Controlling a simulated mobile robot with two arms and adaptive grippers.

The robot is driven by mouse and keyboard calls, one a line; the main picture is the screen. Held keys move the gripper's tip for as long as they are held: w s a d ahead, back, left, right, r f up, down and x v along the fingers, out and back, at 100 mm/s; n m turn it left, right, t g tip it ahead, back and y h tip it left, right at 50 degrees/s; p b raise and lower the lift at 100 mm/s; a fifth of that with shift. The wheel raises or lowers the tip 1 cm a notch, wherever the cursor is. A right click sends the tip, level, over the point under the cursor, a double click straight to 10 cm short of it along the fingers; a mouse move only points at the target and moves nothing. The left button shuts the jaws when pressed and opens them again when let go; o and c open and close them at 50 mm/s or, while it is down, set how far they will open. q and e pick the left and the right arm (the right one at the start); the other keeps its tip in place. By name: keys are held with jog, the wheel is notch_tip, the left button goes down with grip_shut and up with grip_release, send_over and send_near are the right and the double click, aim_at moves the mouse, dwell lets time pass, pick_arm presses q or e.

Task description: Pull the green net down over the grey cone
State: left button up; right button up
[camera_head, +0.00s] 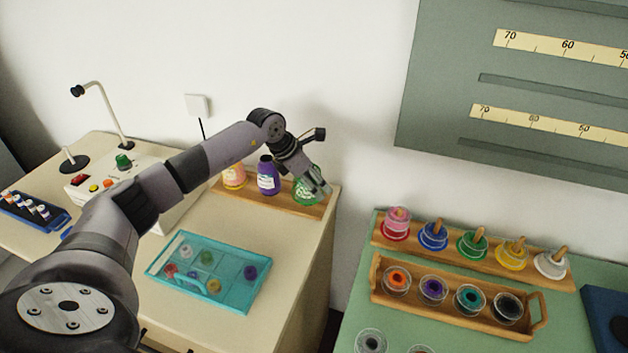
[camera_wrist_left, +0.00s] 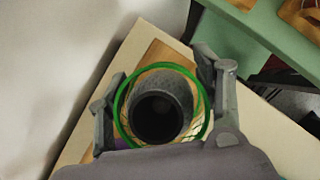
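The grey cone (camera_wrist_left: 165,84) stands on a wooden board, seen from above in the left wrist view with its dark open top. The green rim of the net (camera_wrist_left: 118,104) circles it, with pale mesh around the cone. In the head view the green net (camera_head: 302,192) shows at the board's right end, partly behind the fingers; the cone is mostly hidden there. My left gripper (camera_head: 313,180) reaches down over it. Its two fingers sit on opposite sides of the green rim and appear to hold it. My right gripper is not in view.
A purple cone (camera_head: 267,178) and a peach one (camera_head: 233,178) stand left of it on the wooden board (camera_head: 285,204). A teal tray (camera_head: 224,291) lies in front. A green counter with spool racks (camera_head: 372,277) is at right, across a gap.

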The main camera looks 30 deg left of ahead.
pick_arm(q)
jog(key=o, duration=0.5)
jog(key=shift+o, duration=0.2)
jog(key=v, duration=1.2)
